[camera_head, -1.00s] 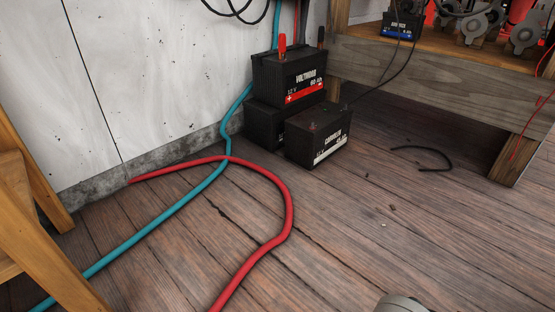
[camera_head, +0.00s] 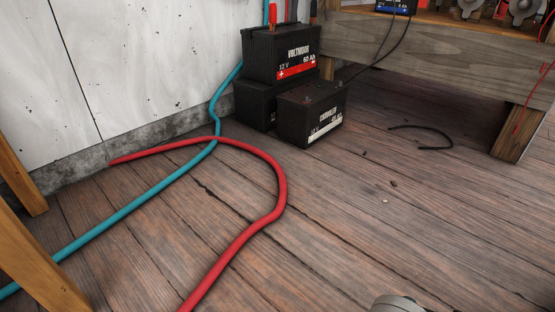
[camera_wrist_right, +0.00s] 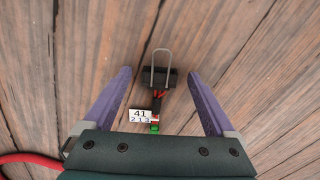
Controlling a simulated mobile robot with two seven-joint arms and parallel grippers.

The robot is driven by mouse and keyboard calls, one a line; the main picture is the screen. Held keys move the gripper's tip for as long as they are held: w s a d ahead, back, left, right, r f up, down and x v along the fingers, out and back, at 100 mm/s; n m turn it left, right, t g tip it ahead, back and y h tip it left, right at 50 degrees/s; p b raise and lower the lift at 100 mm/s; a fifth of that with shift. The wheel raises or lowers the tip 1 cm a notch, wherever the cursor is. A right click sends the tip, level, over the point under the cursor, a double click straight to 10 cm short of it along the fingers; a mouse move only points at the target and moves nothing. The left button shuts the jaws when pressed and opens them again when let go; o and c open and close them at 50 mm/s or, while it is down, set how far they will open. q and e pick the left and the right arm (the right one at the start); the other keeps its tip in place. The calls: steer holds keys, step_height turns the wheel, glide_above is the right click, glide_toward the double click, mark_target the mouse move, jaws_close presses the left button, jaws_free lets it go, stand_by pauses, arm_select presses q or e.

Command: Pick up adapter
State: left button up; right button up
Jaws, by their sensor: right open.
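A small black part (camera_wrist_right: 159,78) that looks like the adapter lies below my right gripper in the right wrist view. It has a thin metal loop, red wires, a white label (camera_wrist_right: 140,115) printed with numbers and a green end piece (camera_wrist_right: 155,128). My right gripper (camera_wrist_right: 160,74) is open, with its purple fingers to the left and right of the black part and apart from it. I cannot tell how far above the floor the fingers are. The head view does not show the adapter. My left gripper is in neither current view.
Black batteries (camera_head: 282,52) are stacked by the white wall, beside a wooden bench (camera_head: 430,55). A red hose (camera_head: 275,170) and a teal hose (camera_head: 130,208) cross the plank floor (camera_head: 400,240). A short black cable (camera_head: 425,133) lies near the bench leg (camera_head: 520,135).

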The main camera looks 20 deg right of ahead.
jaws_close()
stand_by(0.8)
